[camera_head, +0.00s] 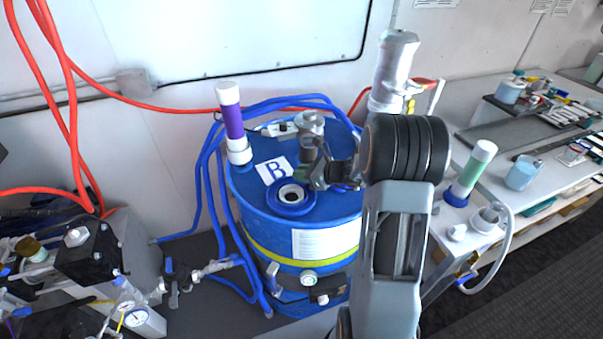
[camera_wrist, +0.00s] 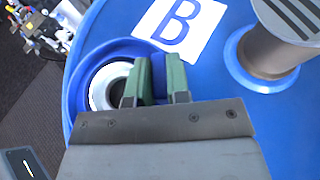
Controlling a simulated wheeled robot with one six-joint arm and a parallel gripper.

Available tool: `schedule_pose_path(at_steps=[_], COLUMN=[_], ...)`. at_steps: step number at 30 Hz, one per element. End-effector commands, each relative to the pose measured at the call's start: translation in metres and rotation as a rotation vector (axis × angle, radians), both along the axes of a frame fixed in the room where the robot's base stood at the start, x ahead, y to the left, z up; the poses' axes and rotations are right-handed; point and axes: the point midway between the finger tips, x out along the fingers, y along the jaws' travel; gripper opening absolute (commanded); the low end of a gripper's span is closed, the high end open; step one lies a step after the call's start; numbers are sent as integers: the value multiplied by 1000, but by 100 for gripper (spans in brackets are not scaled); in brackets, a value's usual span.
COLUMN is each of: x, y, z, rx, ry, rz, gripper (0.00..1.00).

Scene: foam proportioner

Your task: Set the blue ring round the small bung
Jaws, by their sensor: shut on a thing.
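The blue ring (camera_head: 291,210) is on top of the blue drum, near its front edge. In the wrist view the ring (camera_wrist: 76,85) appears around a silver-rimmed fitting with a dark hole (camera_wrist: 101,88), which looks like the small bung. The bung also shows inside the ring in the head view (camera_head: 291,192). My gripper (camera_wrist: 158,80) has its green fingers shut on the right side of the ring, with a blue wall between them. In the head view my gripper (camera_head: 318,180) reaches in from the right. Whether the ring rests fully on the drum, I cannot tell.
The drum top (camera_head: 330,205) bears a label "B" (camera_head: 274,170), a grey upright cylinder (camera_wrist: 280,40) with a blue base, and a purple-and-white tube (camera_head: 232,120). Blue hoses run round the drum. A white table (camera_head: 490,240) with a green tube stands at right.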

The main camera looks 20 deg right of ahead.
Motion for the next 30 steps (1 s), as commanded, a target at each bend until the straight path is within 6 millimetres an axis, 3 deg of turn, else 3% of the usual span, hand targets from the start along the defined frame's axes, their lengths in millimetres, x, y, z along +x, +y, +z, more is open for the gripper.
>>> schedule_pose_path(at_steps=[7, 8, 11, 20, 30], x=[0, 0, 0, -2, -20], y=[0, 0, 0, -2, -19], z=[-6, -6, -5, -3, 8], rx=[0, 1, 0, 0, 0], ry=[0, -1, 0, 0, 0], rz=[0, 0, 0, -1, -2], gripper=[0, 18, 27, 27, 27])
